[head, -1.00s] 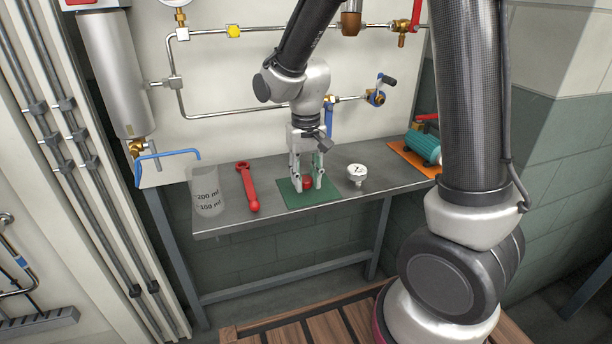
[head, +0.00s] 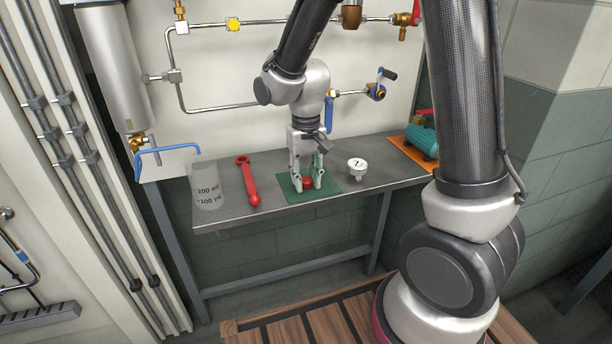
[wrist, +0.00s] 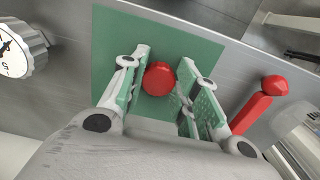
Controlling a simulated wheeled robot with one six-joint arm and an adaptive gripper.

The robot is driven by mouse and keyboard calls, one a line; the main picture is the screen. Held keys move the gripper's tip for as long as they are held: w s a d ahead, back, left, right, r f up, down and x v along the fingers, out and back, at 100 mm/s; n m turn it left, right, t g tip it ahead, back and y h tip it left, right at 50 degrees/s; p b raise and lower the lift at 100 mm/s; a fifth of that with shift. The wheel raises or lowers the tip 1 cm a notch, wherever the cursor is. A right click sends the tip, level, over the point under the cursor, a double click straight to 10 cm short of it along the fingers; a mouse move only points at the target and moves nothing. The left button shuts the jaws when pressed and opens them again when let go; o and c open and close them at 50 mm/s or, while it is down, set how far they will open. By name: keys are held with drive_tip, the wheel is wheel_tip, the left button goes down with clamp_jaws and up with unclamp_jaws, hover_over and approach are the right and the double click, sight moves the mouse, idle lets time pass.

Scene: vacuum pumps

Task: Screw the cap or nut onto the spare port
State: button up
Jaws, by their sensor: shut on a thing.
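The red cap (head: 308,182) is round and stands on the green mat (head: 325,195) on the metal bench. It also shows in the wrist view (wrist: 159,78), between the two fingers. My gripper (head: 307,184) points straight down and is shut on the cap, with its fingertips down at the mat. In the wrist view my gripper (wrist: 164,72) has a finger on either side of the cap. On the wall pipework, a brass fitting (head: 378,92) sits beside a blue-handled valve; I cannot tell whether it is the spare port.
On the bench (head: 230,212) a red wrench (head: 249,183) and a clear measuring beaker (head: 208,185) are left of the mat. A white gauge (head: 356,167) stands to its right. A teal pump (head: 422,143) on an orange mat is further right. Pipes run along the wall behind.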

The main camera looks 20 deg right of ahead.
sight(306, 180)
drive_tip(key=o, duration=1)
wheel_tip(306, 180, up, 12)
drive_tip(key=shift+f, duration=0.1)
clamp_jaws()
idle(1.0)
idle(0.3)
